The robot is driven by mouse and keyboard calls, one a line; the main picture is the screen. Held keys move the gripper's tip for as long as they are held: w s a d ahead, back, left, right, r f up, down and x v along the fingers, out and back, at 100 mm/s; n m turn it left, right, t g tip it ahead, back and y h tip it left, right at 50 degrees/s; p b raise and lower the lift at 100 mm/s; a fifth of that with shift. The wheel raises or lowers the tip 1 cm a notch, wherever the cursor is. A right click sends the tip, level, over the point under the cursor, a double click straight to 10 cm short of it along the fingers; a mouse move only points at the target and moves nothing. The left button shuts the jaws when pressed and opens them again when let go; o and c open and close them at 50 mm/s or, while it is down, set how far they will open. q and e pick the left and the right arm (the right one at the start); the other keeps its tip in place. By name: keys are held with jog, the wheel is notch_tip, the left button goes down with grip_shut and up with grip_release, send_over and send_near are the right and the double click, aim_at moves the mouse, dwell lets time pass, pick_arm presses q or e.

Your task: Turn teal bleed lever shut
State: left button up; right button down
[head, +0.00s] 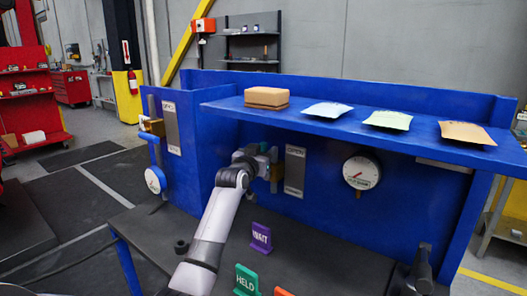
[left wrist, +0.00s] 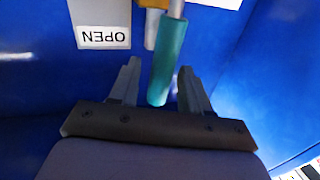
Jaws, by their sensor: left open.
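The teal bleed lever (left wrist: 168,62) shows in the left wrist view as a teal rod hanging from a grey metal stem below a yellow fitting (left wrist: 153,4). My left gripper (left wrist: 159,68) is open, with one finger on each side of the lever. I cannot tell whether either finger touches it. A white OPEN label (left wrist: 103,24) appears upside down in the wrist view.
A blue shelf (head: 350,122) overhangs the panel, holding a brown box (head: 267,97) and several packets. A gauge (head: 361,172) is right of the valve. Purple WAIT (head: 261,238) and green HELD (head: 246,280) signs stand on the dark bench.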

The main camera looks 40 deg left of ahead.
pick_arm(q)
jog(key=shift+w+a, duration=0.1)
jog(key=shift+w, duration=0.15)
grip_shut()
